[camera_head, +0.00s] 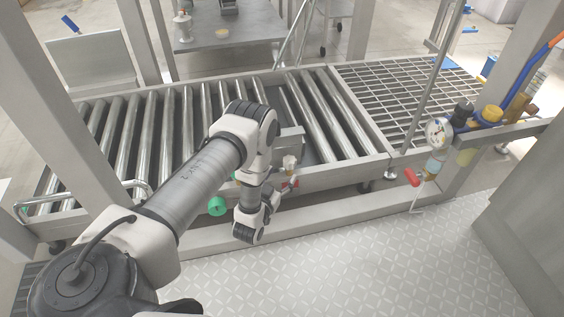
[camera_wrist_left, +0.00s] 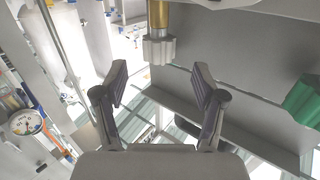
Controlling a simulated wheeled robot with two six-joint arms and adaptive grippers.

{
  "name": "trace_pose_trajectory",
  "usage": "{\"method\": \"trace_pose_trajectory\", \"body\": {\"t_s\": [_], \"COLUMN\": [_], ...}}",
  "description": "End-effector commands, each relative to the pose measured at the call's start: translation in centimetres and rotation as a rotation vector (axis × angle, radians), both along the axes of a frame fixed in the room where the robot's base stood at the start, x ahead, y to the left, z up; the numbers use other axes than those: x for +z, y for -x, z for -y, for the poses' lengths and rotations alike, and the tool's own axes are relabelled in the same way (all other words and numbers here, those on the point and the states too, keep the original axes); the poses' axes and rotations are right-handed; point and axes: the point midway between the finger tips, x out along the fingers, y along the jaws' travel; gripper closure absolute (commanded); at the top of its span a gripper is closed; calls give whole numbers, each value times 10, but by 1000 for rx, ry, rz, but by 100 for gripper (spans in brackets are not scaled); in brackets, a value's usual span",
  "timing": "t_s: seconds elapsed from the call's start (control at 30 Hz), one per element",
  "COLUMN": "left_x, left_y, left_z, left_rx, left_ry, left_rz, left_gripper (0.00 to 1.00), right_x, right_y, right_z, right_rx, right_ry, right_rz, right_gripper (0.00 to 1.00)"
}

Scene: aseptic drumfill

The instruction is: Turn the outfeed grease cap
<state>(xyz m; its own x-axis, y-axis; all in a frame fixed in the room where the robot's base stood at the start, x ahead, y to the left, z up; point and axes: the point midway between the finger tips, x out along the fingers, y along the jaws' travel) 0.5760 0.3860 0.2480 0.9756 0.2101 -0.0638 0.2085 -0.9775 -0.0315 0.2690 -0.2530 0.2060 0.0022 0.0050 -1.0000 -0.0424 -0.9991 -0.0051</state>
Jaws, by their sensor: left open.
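A grey ridged cap (camera_wrist_left: 158,51) on a brass stem shows in the left wrist view, at the top and a little left of the middle. In the head view a small pale cap with brass (camera_head: 290,162), likely the same one, sits at the conveyor's front side. My left gripper (camera_wrist_left: 158,78) is open and empty, its two dark fingers apart. The cap lies beyond the fingertips, in line with the gap between them, and does not appear to be held. In the head view my left gripper (camera_head: 283,187) is small, just below the cap. My right gripper is not in view.
A green knob (camera_head: 217,206) is on the conveyor front, left of the gripper; a green part (camera_wrist_left: 304,98) shows in the wrist view. The roller conveyor (camera_head: 340,168) lies behind. A pressure gauge (camera_head: 438,132) and red-handled valve (camera_head: 412,177) stand right. The tread-plate floor (camera_head: 330,260) is clear.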

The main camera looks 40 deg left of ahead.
Motion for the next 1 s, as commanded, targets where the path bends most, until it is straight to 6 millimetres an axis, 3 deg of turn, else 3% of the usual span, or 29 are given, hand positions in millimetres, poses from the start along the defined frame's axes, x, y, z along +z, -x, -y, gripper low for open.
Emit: {"method": "trace_pose_trajectory", "body": {"t_s": [0.1, 0.17, 0.3, 0.47, 0.8, 1.0], "left_x": [7, 13, 28, 33, 7, 3], "left_y": [-34, -40, -35, -24, -53, -66], "left_z": [15, 21, 38, 48, 7, -8], "left_rx": [184, 303, 544, 671, 686, 683], "left_ry": [-1, 22, 119, 201, 209, 206], "left_rz": [-95, -149, -233, -268, -269, -269], "left_gripper": [30, 30, 30, 30, 30, 30], "right_x": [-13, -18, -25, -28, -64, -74], "right_y": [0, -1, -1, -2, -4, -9], "right_z": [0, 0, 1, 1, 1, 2], "right_rx": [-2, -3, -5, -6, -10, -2], "right_ry": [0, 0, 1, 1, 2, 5], "right_rz": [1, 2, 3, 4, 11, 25], "right_gripper": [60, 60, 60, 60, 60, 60]}}
